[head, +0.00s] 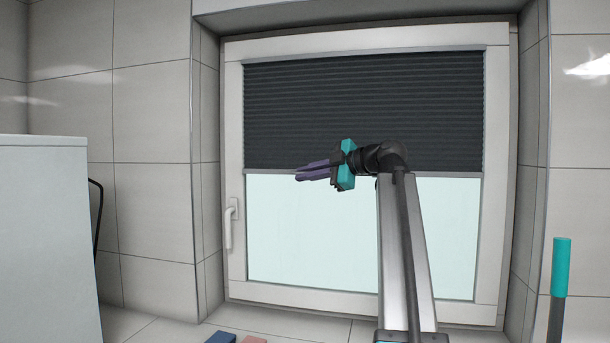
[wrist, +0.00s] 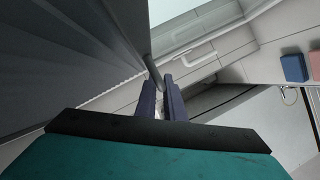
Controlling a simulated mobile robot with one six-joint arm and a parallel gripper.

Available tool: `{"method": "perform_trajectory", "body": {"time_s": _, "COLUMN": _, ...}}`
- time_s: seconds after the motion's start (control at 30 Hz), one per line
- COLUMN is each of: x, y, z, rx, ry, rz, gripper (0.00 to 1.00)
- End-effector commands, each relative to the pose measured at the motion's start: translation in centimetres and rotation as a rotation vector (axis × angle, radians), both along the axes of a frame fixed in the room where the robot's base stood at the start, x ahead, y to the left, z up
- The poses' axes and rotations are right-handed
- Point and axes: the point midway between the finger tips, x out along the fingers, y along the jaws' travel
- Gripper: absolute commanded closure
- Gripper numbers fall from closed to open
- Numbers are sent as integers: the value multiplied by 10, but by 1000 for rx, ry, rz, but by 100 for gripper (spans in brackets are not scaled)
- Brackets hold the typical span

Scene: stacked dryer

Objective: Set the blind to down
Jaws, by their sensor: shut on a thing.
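The dark pleated blind (head: 360,105) covers roughly the upper half of the window, and its grey bottom rail (head: 440,174) runs level across the pane. The lower glass (head: 310,235) is bare. My gripper (head: 298,177) is at the height of the rail, left of the middle of the blind. In the wrist view the blind (wrist: 50,60) fills the left side, and its rail (wrist: 155,72) runs down to the purple fingers (wrist: 161,92). The fingers are shut on the rail; the exact contact is partly hidden.
The window handle (head: 229,226) is on the left side of the frame. A white appliance (head: 45,230) stands at the left. A teal-topped pole (head: 561,268) is at the right. A blue box (head: 221,338) and a pink box (head: 253,339) lie low in front of the window.

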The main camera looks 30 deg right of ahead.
Motion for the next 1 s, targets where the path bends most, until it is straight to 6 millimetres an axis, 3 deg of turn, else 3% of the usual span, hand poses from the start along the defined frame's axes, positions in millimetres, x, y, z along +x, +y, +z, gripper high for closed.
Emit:
{"method": "perform_trajectory", "body": {"time_s": 0.2, "x": -1, "y": 1, "z": -1, "rx": -3, "ry": 2, "rz": 4, "gripper": 100}}
{"method": "perform_trajectory", "body": {"time_s": 0.23, "x": -1, "y": 8, "z": -1, "rx": -4, "ry": 2, "rz": 5, "gripper": 100}}
{"method": "perform_trajectory", "body": {"time_s": 0.57, "x": -1, "y": 1, "z": -10, "rx": -2, "ry": 3, "rz": 5, "gripper": 100}}
{"method": "perform_trajectory", "body": {"time_s": 1.0, "x": -1, "y": 1, "z": -62, "rx": -2, "ry": 3, "rz": 4, "gripper": 100}}
